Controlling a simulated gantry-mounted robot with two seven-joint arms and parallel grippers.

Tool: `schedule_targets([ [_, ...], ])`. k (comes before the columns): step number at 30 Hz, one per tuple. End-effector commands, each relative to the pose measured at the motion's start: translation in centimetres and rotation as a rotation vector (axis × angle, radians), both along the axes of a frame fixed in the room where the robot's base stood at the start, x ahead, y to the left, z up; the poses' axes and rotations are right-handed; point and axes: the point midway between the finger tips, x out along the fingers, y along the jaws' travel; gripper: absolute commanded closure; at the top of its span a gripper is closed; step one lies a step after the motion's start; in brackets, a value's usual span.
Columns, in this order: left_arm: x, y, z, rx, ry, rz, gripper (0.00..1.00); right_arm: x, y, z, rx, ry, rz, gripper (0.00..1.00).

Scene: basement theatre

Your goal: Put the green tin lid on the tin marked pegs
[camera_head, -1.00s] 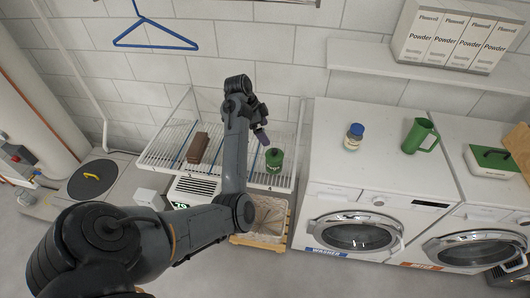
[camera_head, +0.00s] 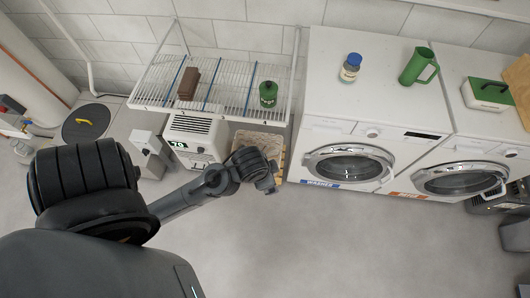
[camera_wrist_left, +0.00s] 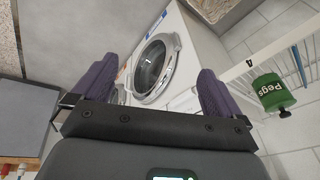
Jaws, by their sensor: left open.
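The green tin marked Pegs (camera_head: 268,97) stands upright on the white wire rack, near its right end. It also shows at the right of the left wrist view (camera_wrist_left: 272,93), appearing upside down there. A green lid with a small knob (camera_head: 268,84) sits on top of the tin and looks level; I cannot tell how tightly it fits. My left gripper (camera_head: 270,183) is in front of and below the rack, apart from the tin. In the left wrist view its purple fingers (camera_wrist_left: 156,85) are spread with nothing between them. My right gripper is out of view.
The wire rack (camera_head: 222,88) also holds a brown block (camera_head: 188,83). To the right, a blue-capped jar (camera_head: 350,67) and a green jug (camera_head: 418,66) stand on the washer (camera_head: 375,95). A green-topped box (camera_head: 490,92) is farther right. The floor in front is clear.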

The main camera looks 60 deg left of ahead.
Motion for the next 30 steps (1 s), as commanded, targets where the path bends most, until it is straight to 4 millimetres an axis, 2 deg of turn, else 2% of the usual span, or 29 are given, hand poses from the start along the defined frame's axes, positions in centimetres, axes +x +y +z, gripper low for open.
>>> schedule_targets([
  [1, -1.3, -1.6, 0.0, -0.033, 0.001, 0.004, 0.00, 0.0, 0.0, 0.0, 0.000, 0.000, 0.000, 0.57],
  [3, -2.5, -3.3, 0.2, -0.071, -0.002, 0.015, 0.00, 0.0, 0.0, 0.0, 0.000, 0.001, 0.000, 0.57],
  [7, -3.7, -5.0, 0.4, -0.113, -0.004, 0.029, 0.00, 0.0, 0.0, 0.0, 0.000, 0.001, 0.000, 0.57],
  [19, -3.9, -5.3, 0.8, -0.121, -0.004, 0.033, 0.00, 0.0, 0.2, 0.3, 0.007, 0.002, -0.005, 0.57],
  [27, -3.9, -5.3, 4.3, -0.120, -0.003, 0.033, 0.00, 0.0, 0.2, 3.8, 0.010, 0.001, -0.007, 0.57],
  [30, -3.9, -5.3, 4.4, -0.120, -0.004, 0.033, 0.00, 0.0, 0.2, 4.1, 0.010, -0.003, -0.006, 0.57],
])
